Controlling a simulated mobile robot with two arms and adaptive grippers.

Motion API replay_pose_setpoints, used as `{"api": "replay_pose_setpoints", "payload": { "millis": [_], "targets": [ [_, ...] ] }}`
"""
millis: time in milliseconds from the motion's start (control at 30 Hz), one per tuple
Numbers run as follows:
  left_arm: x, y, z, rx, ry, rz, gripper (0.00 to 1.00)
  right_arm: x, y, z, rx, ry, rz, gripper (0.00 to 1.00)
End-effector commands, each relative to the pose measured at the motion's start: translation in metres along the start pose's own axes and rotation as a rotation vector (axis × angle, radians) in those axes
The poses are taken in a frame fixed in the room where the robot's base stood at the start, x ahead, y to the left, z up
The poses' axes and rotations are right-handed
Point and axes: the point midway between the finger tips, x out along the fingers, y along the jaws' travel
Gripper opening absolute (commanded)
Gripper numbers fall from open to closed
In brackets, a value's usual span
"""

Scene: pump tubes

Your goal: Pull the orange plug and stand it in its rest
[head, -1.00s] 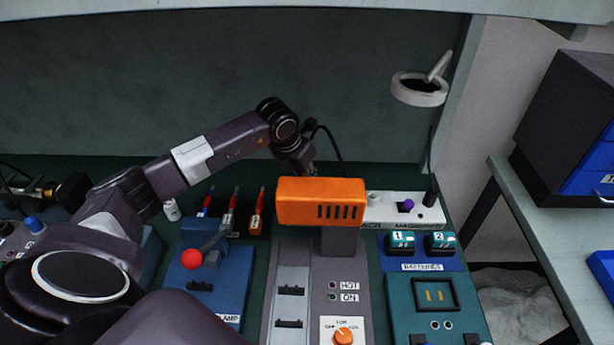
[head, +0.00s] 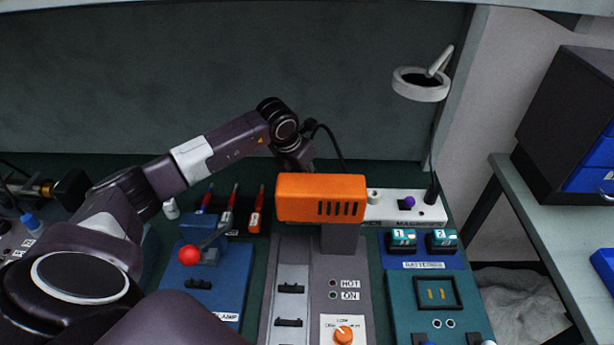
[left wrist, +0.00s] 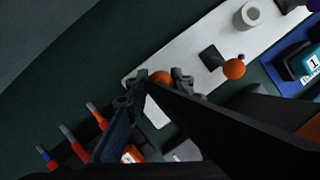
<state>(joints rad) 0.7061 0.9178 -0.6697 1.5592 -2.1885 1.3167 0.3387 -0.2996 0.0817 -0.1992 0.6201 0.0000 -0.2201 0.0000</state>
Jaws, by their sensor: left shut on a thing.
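My left gripper (left wrist: 155,88) shows in the left wrist view with its fingertips close around an orange ball-shaped knob (left wrist: 162,77), which I take as the orange plug's. The finger hides its lower part, so I cannot tell whether it is seated in the white strip (left wrist: 190,58) below. A second orange knob (left wrist: 234,69) sits beside a black block on the strip, apart from the gripper. A round white cup (left wrist: 247,14) stands farther along the strip; it also shows in the head view (head: 373,196). There the orange box hides my left fingertips. My right gripper is not in view.
The orange box (head: 320,199) on its grey post stands in front of the strip. A purple knob (head: 409,202) is on the strip's right. Red-handled tools (head: 256,210) stand at left, batteries (head: 404,240) at right. A ring lamp (head: 420,85) rises behind.

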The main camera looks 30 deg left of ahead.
Motion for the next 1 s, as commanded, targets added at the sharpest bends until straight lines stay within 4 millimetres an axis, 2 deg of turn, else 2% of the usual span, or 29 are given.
{"api": "replay_pose_setpoints", "payload": {
  "millis": [933, 967, 1000],
  "targets": [
    [0.023, 0.000, -0.010, 0.000, 0.000, 0.000, 0.00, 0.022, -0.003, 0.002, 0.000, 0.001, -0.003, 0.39],
    [0.021, 0.000, -0.009, 0.000, 0.000, 0.000, 0.25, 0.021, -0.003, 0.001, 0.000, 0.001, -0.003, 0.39],
    [0.021, 0.000, -0.009, 0.000, 0.000, 0.000, 0.29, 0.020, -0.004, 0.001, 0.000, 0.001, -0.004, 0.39]
  ]
}}
